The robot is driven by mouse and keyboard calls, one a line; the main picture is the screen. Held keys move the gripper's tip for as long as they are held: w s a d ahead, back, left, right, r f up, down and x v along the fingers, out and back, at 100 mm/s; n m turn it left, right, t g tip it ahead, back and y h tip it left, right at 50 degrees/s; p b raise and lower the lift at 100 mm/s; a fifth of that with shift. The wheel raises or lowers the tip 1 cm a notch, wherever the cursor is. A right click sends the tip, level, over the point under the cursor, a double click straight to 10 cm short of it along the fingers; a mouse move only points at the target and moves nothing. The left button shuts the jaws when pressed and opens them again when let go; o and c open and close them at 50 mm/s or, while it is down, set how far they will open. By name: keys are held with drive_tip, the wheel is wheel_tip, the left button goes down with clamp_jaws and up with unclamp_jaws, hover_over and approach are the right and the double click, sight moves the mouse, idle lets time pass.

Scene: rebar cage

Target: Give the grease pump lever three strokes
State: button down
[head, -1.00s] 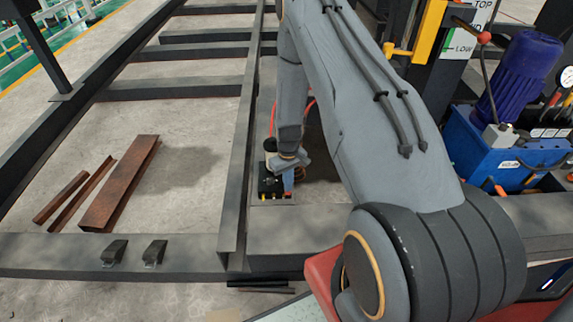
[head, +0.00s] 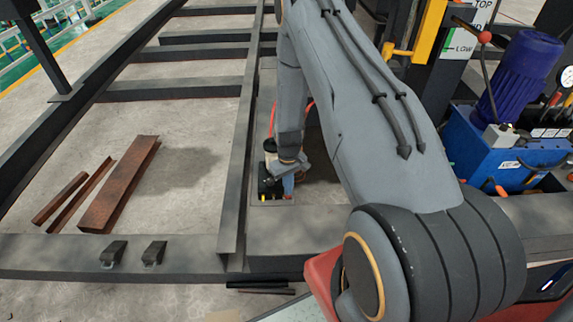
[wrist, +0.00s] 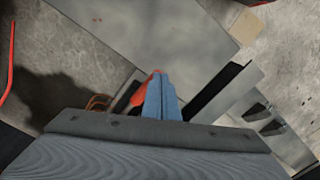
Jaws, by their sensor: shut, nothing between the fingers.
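A small dark unit (head: 268,186) with red and yellow fittings at its base sits on the steel frame in the head view, and looks like the grease pump. A red hose shows behind it. My gripper (head: 288,186) is at its right side, partly hidden by my wrist. In the wrist view my blue fingers (wrist: 161,98) are together with nothing between them. An orange-red piece (wrist: 139,97), possibly the lever's grip, lies close along their left side; I cannot tell if they touch. The rest of the lever is hidden.
A blue power unit (head: 500,150) with a motor and a red-knobbed lever (head: 485,38) stands at right. Dark steel beams (head: 90,255) frame the area. Rusty steel pieces (head: 120,185) lie on the floor at left, with clear concrete around them.

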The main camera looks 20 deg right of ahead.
drive_tip(key=shift+f, duration=0.2)
drive_tip(key=w+d+r+p, duration=0.1)
drive_tip(key=w+d+r, duration=0.1)
drive_tip(key=w+r, duration=0.4)
drive_tip(key=shift+w+d+r, duration=0.15)
drive_tip(key=shift+d+r, duration=0.15)
drive_tip(key=shift+r, duration=2.25)
drive_tip(key=s+a+r, duration=0.2)
drive_tip(key=r, duration=0.4)
drive_tip(key=s+a+r, duration=0.2)
drive_tip(key=a+r, duration=0.1)
drive_tip(key=r, duration=0.3)
drive_tip(key=s+a+r, duration=0.4)
drive_tip(key=s+r, duration=0.4)
drive_tip(key=s, duration=0.4)
drive_tip(key=s+a+r+m, duration=0.1)
drive_tip(key=s+a+r, duration=0.3)
drive_tip(key=s+r, duration=0.4)
drive_tip(key=s, duration=0.3)
drive_tip(key=shift+s+r+t, duration=0.15)
drive_tip(key=shift+s+t, duration=0.25)
drive_tip(key=shift+a, duration=0.1)
